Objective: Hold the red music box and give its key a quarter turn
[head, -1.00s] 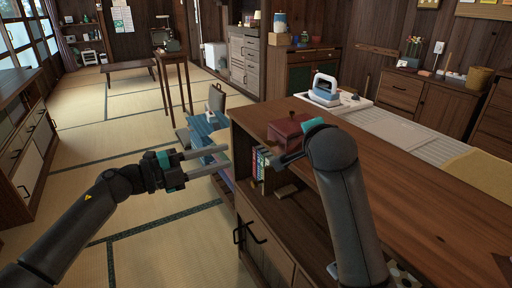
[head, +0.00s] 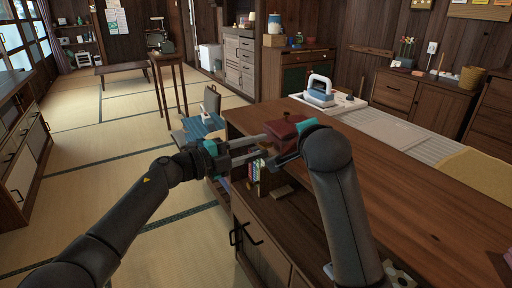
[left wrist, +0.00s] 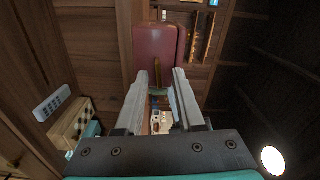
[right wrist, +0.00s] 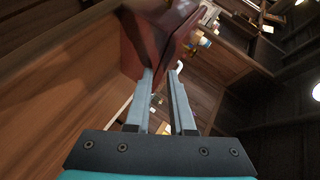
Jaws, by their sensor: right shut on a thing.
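The red music box (head: 284,129) sits at the near left end of the wooden counter, and it also shows in the left wrist view (left wrist: 156,42) and the right wrist view (right wrist: 150,45). My right gripper (head: 284,158) is shut on the box at its near side, partly hidden by its own arm. My left gripper (head: 262,144) is open, its fingers pointing at the box from the left. In the left wrist view a thin brownish strip, perhaps the key (left wrist: 157,76), lies between the open fingertips. I cannot tell whether they touch it.
The wooden counter (head: 415,190) stretches right, mostly bare. Books (head: 256,168) stand in the shelf just below the box. A blue and white appliance (head: 319,91) stands behind it. A blue-topped stand (head: 203,126) is left of the counter, with open tatami beyond.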

